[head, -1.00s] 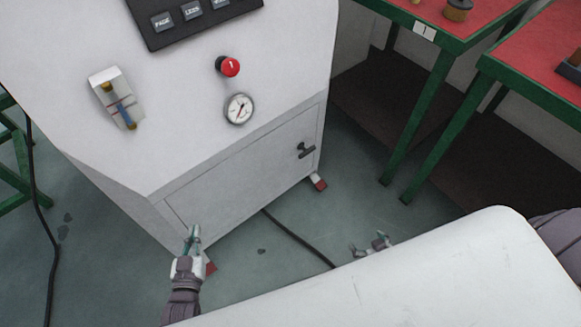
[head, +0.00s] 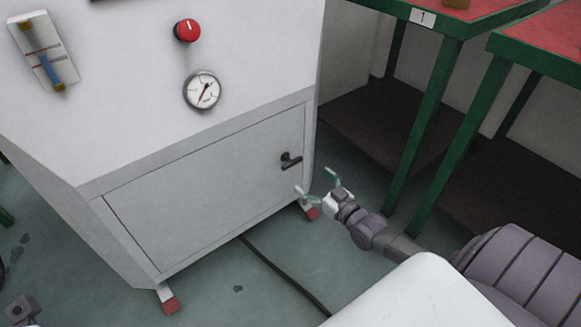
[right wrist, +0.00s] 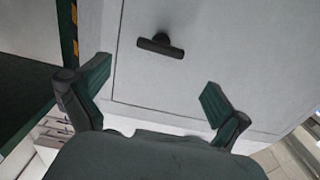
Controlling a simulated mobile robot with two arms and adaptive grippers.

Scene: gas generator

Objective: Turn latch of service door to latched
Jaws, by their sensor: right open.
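The service door (head: 210,190) is a light panel low on the white generator cabinet, and it looks closed. Its dark latch handle (head: 291,160) sits near the door's right edge. In the right wrist view the latch (right wrist: 160,45) shows as a dark bar, near level with a slight tilt, ahead of the fingers. My right gripper (head: 317,183) is open and empty, just below and right of the latch, apart from it. In the right wrist view its two fingers (right wrist: 155,95) are spread wide. Only a part of my left arm shows at the bottom left corner; its fingers are not visible.
A red button (head: 187,30) and a round gauge (head: 202,90) sit on the cabinet above the door. Green-framed tables with red tops (head: 480,20) stand to the right. A black cable (head: 285,275) runs over the floor from under the cabinet.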

